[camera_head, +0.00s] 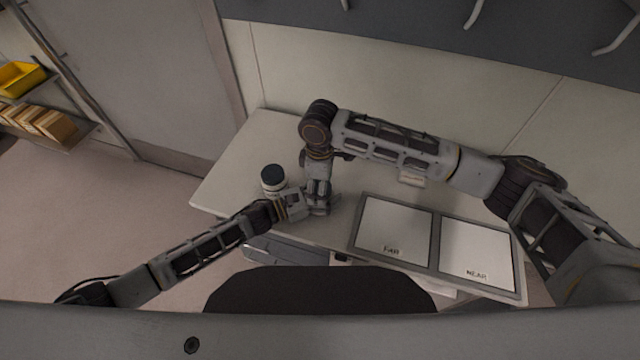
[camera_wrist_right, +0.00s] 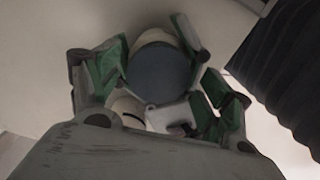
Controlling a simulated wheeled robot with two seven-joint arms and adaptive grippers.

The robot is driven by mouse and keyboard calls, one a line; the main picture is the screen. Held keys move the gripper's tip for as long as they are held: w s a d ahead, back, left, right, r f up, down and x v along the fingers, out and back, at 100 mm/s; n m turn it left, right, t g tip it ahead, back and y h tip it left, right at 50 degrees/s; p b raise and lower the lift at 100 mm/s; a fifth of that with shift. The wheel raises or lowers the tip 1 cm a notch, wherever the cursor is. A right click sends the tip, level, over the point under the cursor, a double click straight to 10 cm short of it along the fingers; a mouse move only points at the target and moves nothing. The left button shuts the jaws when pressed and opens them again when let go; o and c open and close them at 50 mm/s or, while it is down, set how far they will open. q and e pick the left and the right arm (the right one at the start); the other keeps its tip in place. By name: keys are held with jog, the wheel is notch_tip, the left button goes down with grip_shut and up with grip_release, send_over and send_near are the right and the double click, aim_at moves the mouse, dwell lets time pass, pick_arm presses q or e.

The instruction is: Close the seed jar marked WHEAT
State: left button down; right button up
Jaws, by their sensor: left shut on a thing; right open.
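A pale jar (camera_wrist_right: 150,38) with a dark round top (camera_wrist_right: 160,73) sits between the fingers of my right gripper (camera_wrist_right: 155,85) in the right wrist view. I cannot tell whether that top is a seated lid, and no marking is readable. The right gripper is open, pointing down, its green-padded fingers on either side of the jar. In the head view my left gripper (camera_head: 322,204) meets the right gripper (camera_head: 318,187) low over the table. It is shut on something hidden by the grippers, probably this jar. A white jar with a dark lid (camera_head: 273,172) stands just left of them, its label unreadable.
The pale table (camera_head: 240,150) carries two framed panels, marked FAR (camera_head: 395,225) and NEAR (camera_head: 478,250), at right. A small card (camera_head: 411,178) stands behind them, partly covered by my right arm. The table's left end is clear. A shelf with a yellow bin (camera_head: 20,78) is far left.

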pick_arm(q)
jog(key=shift+f, duration=0.15)
pick_arm(e)
jog(key=shift+r, duration=0.1)
jog(key=shift+r, duration=2.15)
jog(key=shift+r, duration=0.1)
jog(key=shift+c, duration=0.2)
jog(key=shift+r+n, duration=1.6)
jog(key=shift+r, duration=0.05)
jog(key=shift+f, duration=0.1)
jog(key=shift+f, duration=3.95)
